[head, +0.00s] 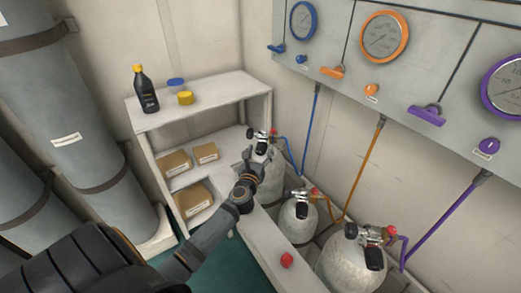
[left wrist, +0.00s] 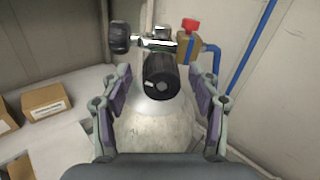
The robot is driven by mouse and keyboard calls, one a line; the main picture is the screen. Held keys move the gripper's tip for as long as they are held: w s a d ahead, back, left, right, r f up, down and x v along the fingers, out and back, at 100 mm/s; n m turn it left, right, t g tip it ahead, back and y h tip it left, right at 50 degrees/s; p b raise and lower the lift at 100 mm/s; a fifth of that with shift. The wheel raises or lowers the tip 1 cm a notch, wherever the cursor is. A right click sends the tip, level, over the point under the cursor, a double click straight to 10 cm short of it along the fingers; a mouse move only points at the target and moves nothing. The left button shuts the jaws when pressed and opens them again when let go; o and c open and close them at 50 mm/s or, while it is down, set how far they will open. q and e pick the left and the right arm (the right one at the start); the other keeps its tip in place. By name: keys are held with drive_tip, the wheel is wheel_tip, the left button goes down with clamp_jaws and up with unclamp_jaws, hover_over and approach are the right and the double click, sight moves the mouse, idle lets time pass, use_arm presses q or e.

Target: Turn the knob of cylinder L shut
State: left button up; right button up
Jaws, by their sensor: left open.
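Cylinder L is likely the far-left grey air cylinder (head: 277,178) with the blue hose, and it also shows in the left wrist view (left wrist: 155,135). Its black knob (left wrist: 161,76) faces the camera at the top of the cylinder, below a metal valve body (left wrist: 158,44). A second black knob (left wrist: 120,38) sticks out to the left of the valve. My left gripper (head: 250,168) is open in front of this cylinder. In the left wrist view its fingers (left wrist: 162,104) stand left and right of the black knob, apart from it. My right gripper is not in view.
A red-handled brass fitting (left wrist: 188,42) joins the blue hose (left wrist: 250,48) right of the knob. Two more cylinders, middle (head: 298,220) and near (head: 350,264), stand to the right. A red cap (head: 287,260) sits on the white rack edge. A shelf (head: 205,103) stands left.

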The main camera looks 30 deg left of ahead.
use_arm(q)
drive_tip(key=shift+w+a, duration=0.15)
drive_tip(key=shift+w, duration=0.35)
drive_tip(key=c, duration=1.2)
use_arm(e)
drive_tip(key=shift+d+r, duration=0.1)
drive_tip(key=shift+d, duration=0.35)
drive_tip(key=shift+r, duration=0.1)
